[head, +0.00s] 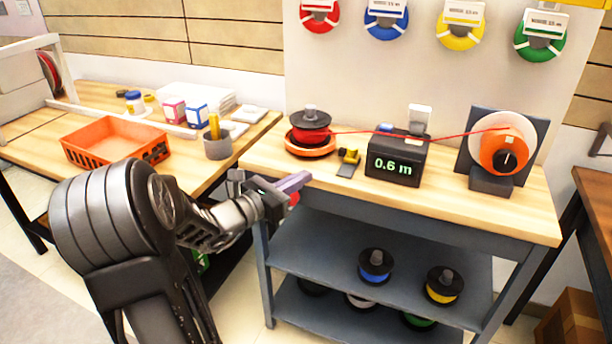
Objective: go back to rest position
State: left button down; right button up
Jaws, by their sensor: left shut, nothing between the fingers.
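My left gripper (296,183) shows in the middle of the head view, with its arm coming in from the lower left. Its fingers are shut and empty, just in front of the left front edge of the workbench (480,215). A red wire spool (310,128) sits on an orange base behind the gripper. A red wire runs from it over a black meter (397,160) reading 0.6 m to an orange and white reel (503,150) at the right. My right gripper is not in view.
An orange crate (115,142), small boxes and a grey pencil cup (217,146) stand on the left table. A yellow-and-black tool (348,162) lies beside the meter. Spools, including a blue one (375,267) and a yellow one (445,285), stand on lower shelves. Coloured spools hang on the wall panel.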

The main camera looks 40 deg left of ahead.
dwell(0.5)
pick_arm(q)
jog(key=s+d+f+m+g+p, duration=0.1)
jog(key=s+d+f+m+g, duration=0.4)
jog(key=f, duration=0.5)
jog(key=s+d+f+m+g+p, duration=0.2)
jog(key=s+d+f+m+g, duration=0.25)
jog(key=f, duration=0.55)
jog(key=s+d+f+m+g+p, duration=0.1)
jog(key=s+d+f+m+g, duration=0.3)
jog(key=f+m, duration=0.55)
jog(key=s+d+f+m+g+h+p, duration=0.1)
jog(key=d+m, duration=0.3)
jog(key=d, duration=0.5)
jog(key=s+d+f+m+g+h+p, duration=0.1)
jog(key=s+d+m+p, duration=0.2)
jog(key=d, duration=0.6)
jog(key=s+d+f+m+g+h+p, duration=0.1)
jog(key=s+d+m+p, duration=0.1)
jog(key=d+m, duration=0.5)
jog(key=shift+s+d+f+g, duration=0.25)
jog(key=shift+s+d+g, duration=0.1)
jog(key=shift+s+d, duration=0.65)
jog(key=shift+w+d, duration=0.1)
jog(key=shift+w, duration=0.1)
